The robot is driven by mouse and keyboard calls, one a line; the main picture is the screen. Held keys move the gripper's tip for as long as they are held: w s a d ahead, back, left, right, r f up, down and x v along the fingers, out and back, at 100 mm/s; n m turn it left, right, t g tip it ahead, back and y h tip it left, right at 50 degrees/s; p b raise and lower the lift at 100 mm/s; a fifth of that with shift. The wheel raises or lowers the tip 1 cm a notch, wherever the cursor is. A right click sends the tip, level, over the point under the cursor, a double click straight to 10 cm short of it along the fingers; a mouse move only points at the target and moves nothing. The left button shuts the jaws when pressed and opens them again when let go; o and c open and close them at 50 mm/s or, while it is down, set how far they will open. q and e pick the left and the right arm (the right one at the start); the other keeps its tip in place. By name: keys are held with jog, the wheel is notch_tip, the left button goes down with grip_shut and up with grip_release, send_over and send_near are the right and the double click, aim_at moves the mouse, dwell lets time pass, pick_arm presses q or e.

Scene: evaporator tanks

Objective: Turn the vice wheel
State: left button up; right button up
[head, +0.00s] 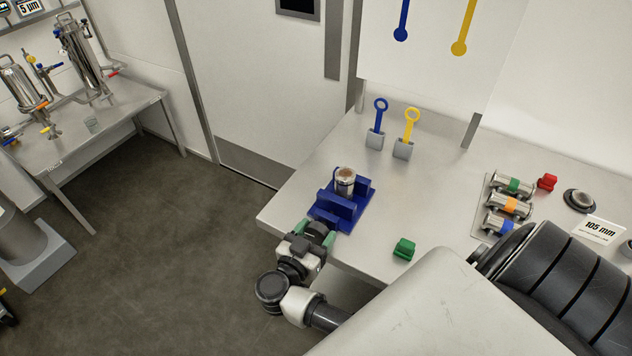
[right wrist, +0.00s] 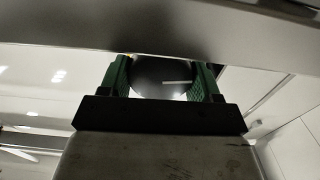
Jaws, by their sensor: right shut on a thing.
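The blue vice (head: 352,213) sits at the front left edge of the steel table. A metal cylinder (head: 345,180) with a brownish top stands upright between its jaws. The dark round vice wheel (head: 317,229) is on the vice's front side, facing my arm. My right gripper (head: 316,235) is at the table edge, shut on the wheel, with a green finger on either side. In the right wrist view the dark, shiny wheel (right wrist: 165,77) fills the gap between the green fingers of my right gripper (right wrist: 162,80). My left gripper is not in view.
A green block (head: 404,249) lies on the table right of the vice. Blue (head: 378,125) and yellow (head: 407,135) ring-handled tools stand in grey holders behind. The table's middle is clear.

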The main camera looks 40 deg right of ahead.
jog(key=shift+m, duration=1.3)
jog(key=o, duration=0.9)
jog(key=shift+o, duration=0.2)
